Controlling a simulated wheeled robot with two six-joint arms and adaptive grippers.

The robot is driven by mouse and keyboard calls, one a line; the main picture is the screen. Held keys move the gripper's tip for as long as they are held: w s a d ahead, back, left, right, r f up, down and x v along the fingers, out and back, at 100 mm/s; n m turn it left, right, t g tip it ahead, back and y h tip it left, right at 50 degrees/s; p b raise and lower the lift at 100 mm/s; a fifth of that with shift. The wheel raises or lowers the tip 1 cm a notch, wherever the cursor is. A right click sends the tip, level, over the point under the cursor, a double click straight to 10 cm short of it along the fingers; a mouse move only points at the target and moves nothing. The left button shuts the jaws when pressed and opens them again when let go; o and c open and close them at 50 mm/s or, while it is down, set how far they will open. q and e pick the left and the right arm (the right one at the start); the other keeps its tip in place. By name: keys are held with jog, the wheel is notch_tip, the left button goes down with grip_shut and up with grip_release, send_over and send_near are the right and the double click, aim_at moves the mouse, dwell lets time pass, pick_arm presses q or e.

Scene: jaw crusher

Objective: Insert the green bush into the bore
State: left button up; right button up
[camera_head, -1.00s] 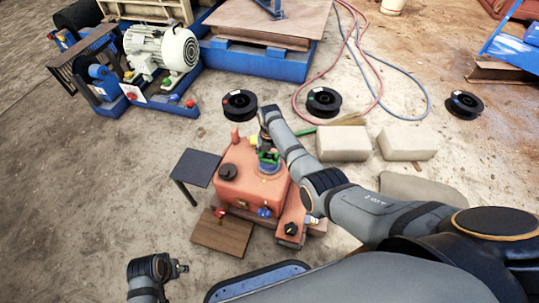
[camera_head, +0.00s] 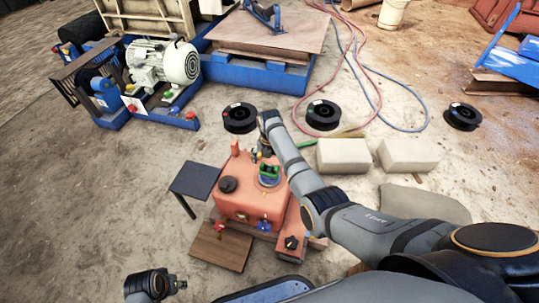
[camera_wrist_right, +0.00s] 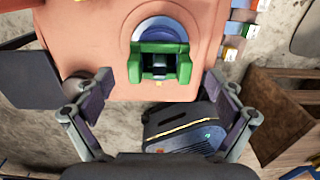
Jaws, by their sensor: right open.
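The orange-red housing (camera_head: 240,205) stands on the floor in the middle of the head view. The green bush (camera_head: 269,170) is at a round grey-blue bore seat (camera_head: 268,182) on its top. In the right wrist view the green bush (camera_wrist_right: 160,65) shows as a squarish block with a dark opening, overlapping the near edge of the round seat (camera_wrist_right: 160,29). How deep it sits I cannot tell. My right gripper (camera_head: 261,154) is beside the bush. Its fingers (camera_wrist_right: 160,85) are spread wide on both sides, with nothing between them. My left gripper (camera_head: 181,285) is low at the left, its jaws unclear.
A small dark table (camera_head: 194,179) and a brown board (camera_head: 221,246) adjoin the housing. Black spools (camera_head: 240,117) and pale blocks (camera_head: 343,155) lie behind it. A motor (camera_head: 163,62) on a blue frame is at back left. The left floor is clear.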

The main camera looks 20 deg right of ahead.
notch_tip(320, 180, up, 8)
jog(key=shift+r, duration=0.2)
dwell(0.6)
